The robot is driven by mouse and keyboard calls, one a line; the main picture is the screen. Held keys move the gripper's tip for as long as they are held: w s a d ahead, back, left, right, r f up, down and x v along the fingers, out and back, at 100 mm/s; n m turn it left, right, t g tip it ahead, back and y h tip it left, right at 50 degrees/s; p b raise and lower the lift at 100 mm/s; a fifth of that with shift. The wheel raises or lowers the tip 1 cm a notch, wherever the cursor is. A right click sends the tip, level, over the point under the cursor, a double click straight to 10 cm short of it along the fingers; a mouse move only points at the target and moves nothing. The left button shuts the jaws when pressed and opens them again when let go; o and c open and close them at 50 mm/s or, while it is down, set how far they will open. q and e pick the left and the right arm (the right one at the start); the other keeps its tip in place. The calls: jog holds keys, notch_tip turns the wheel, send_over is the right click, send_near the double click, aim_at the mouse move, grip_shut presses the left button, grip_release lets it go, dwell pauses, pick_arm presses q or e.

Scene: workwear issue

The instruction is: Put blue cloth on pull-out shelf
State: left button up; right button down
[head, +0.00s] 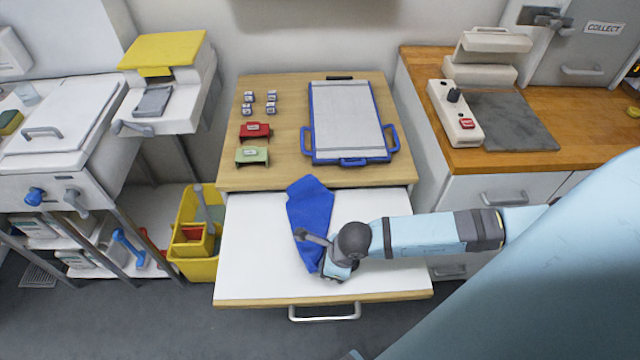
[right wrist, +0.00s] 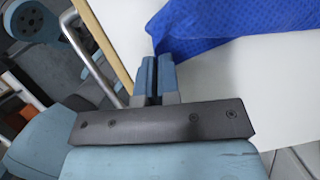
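The blue cloth (head: 311,212) lies stretched over the white pull-out shelf (head: 255,265), and its far end overlaps the front edge of the wooden worktop. In the right wrist view the cloth (right wrist: 230,28) narrows to a corner at my fingertips. My right gripper (head: 325,262) is low over the shelf at the cloth's near end. In the right wrist view its fingers (right wrist: 156,72) are nearly together, with the cloth corner between their tips. The wrist hides part of the near end in the head view. My left gripper is out of view.
A blue-framed clipboard-like tray (head: 318,125), a red holder (head: 254,131), a green holder (head: 252,155) and several small blocks sit on the worktop (head: 285,172). The shelf has a handle (head: 325,317) in front. A yellow bucket (head: 188,268) stands left.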

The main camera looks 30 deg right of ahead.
jog(key=shift+s+a+f, duration=0.45)
jog(key=shift+s+f, duration=0.3)
jog(key=shift+f, duration=0.05)
jog(key=c, duration=0.9)
grip_release()
